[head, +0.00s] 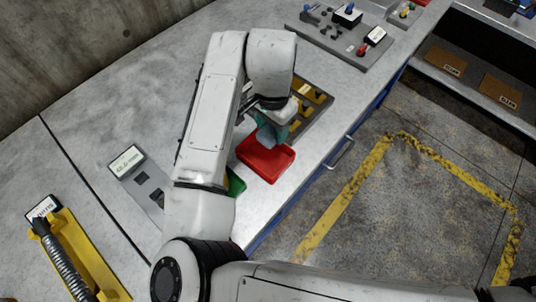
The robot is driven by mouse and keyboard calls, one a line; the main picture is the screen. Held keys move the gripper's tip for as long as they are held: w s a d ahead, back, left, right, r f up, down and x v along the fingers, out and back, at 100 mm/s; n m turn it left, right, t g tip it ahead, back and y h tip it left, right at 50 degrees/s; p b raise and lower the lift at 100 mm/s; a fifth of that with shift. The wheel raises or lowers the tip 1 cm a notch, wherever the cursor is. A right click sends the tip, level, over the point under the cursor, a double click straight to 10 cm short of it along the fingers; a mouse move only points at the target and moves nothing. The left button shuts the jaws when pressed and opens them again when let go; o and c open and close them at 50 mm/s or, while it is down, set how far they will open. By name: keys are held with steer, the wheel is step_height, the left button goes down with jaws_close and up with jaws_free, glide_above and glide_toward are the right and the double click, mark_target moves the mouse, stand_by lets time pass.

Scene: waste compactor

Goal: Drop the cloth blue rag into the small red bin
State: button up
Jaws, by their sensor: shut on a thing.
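The small red bin (265,160) sits on the grey workbench near its right edge, just below my gripper in the picture. My gripper (268,134) is over the bin's upper left part. It is shut on a blue-grey cloth (270,135), the blue rag, which hangs from it above or into the bin. I cannot tell whether the rag touches the bin. My arm hides part of the bench and the fingertips are hard to make out.
A green bin (236,183) is partly hidden behind my arm. A tray with yellow parts (312,95) stands behind the red bin. A panel with levers (345,38) is at the back, and a yellow holder (75,255) lies at lower left. Floor with yellow lines lies right of the bench.

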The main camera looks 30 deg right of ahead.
steer(key=o, duration=1)
steer(key=shift+r, duration=0.15)
step_height(320, 180, up, 11)
steer(key=shift+f+b, duration=0.2)
steer(key=shift+b, duration=0.45)
steer(key=s+d+f+n+t+h, duration=0.2)
steer(key=d+f+n+h, duration=0.15)
steer(key=d, duration=0.55)
steer(key=s+d+f+n+t+h, duration=0.1)
steer(key=s+d+f+n+h, duration=0.2)
steer(key=d, duration=0.6)
steer(key=s+a+f+n+y, duration=0.2)
steer(key=s+a+f, duration=0.1)
steer(key=s+f, duration=0.3)
steer(key=s+a+f+n+g+y, duration=0.1)
steer(key=s+a+f+n+y, duration=0.1)
steer(key=s+a+f+n, duration=0.1)
steer(key=s+a+f+n+g+y, duration=0.1)
steer(key=s+a+f, duration=0.3)
steer(key=s+f, duration=0.4)
steer(key=shift+s+a+f+n+y, duration=0.3)
steer(key=shift+s+a+n+y, duration=0.05)
steer(key=shift+s+n+y, duration=0.3)
